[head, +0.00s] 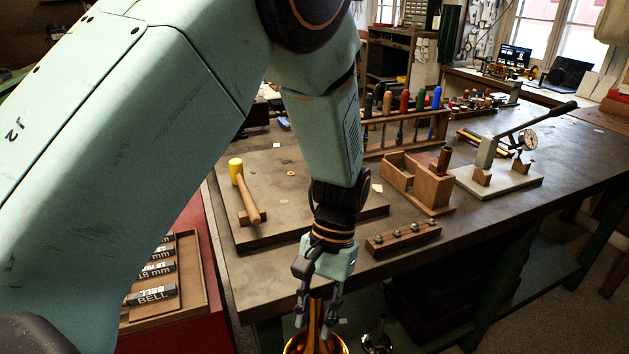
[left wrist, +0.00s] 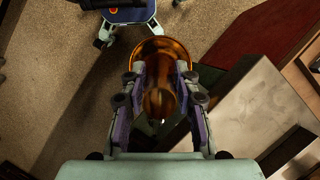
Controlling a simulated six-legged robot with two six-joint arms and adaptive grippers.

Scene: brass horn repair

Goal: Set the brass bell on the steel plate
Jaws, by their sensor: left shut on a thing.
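The brass bell (head: 316,346) is at the bottom edge of the head view, its flare partly cut off. In the left wrist view the bell (left wrist: 160,75) lies between the two fingers, with its narrow part toward the camera and its wide rim beyond. My left gripper (head: 317,308) is shut on the narrow part of the bell. It holds the bell in front of the bench's near edge, apart from the plate. The steel plate (head: 265,172) lies flat on the bench to the left and behind the gripper. My right gripper is not in view.
A yellow-headed mallet (head: 246,192) lies on the plate's left part. A small ring (head: 291,173) lies near its middle. A wooden strip with knobs (head: 402,238) and a wooden box (head: 418,183) stand right of the plate. A tray of labelled blocks (head: 190,245) is at left.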

